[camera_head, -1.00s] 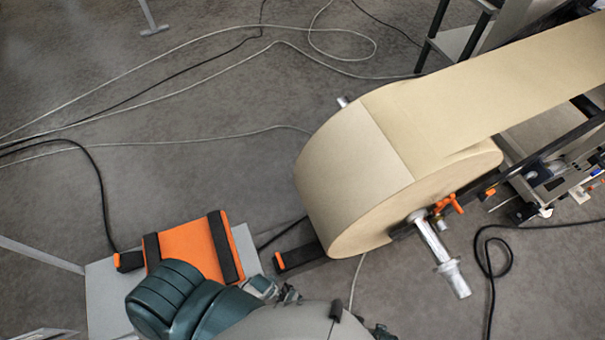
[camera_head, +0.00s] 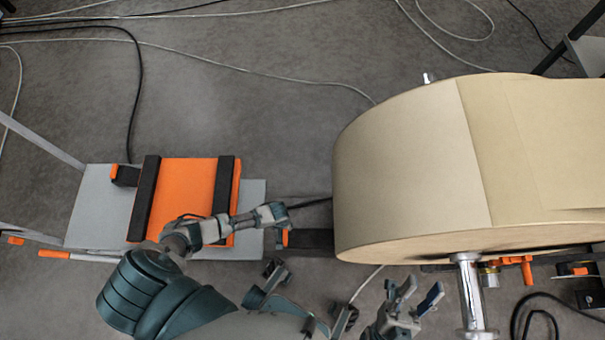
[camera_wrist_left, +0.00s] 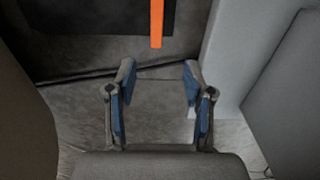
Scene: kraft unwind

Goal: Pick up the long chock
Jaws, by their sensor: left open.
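A long black chock (camera_head: 308,242) with an orange end lies on the floor against the left underside of the big paper roll; I take this as the long chock. Its far end is hidden by the roll. In the left wrist view a black piece with an orange strip (camera_wrist_left: 157,22) shows at the top edge, beyond the fingertips; it looks like this chock. My left gripper (camera_wrist_left: 159,68) is open and empty. In the head view its arm reaches over the orange block towards the chock's orange end. My right gripper (camera_head: 410,292) is open and empty, below the roll.
The paper roll (camera_head: 410,170) fills the right, with a metal shaft (camera_head: 468,290) sticking out. An orange block (camera_head: 185,185) with black strips sits on a grey platform (camera_head: 95,215) at left. A small black piece with orange (camera_head: 125,175) lies beside it. Cables cross the floor.

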